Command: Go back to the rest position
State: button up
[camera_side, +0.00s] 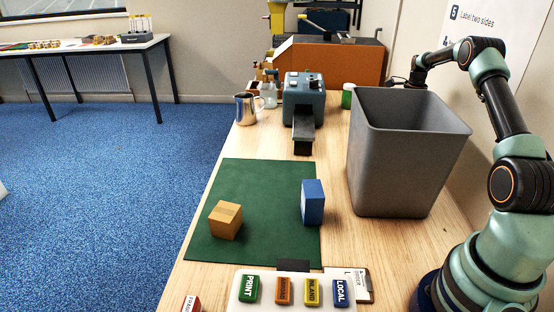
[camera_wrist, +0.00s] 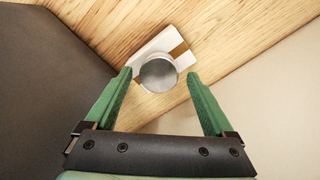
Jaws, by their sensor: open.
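My gripper (camera_wrist: 160,73) is open, with two green fingers apart and nothing held between them. In the side view my arm arches over at the right, and its end (camera_side: 399,82) is small there, above the table behind the grey bin. In the wrist view a round grey-topped object (camera_wrist: 158,75) on a white piece with a brown stripe (camera_wrist: 172,43) shows below the fingertips. I cannot tell what it is. A tan carton (camera_side: 225,220) and a blue box (camera_side: 313,203) stand on the green mat (camera_side: 255,175).
A tall grey bin (camera_side: 405,165) stands close by my arm; a dark surface (camera_wrist: 50,90) fills the wrist view's left. Labelled blocks (camera_side: 283,290) lie in front.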

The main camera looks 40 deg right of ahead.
jog(key=shift+f, duration=0.85)
jog(key=shift+w+r, duration=0.1)
jog(key=shift+r, duration=0.95)
jog(key=shift+f, duration=0.1)
jog(key=shift+r, duration=9)
jog(key=w+a+r+n, duration=0.1)
jog(key=w+a+n, duration=0.1)
jog(key=a+n, duration=0.5)
jog(key=w+a+r+n, duration=0.2)
jog(key=a+n, duration=0.6)
jog(key=a, duration=0.5)
jog(key=w+a+r+n, duration=0.2)
jog(key=a+n, duration=0.6)
jog(key=a, duration=0.3)
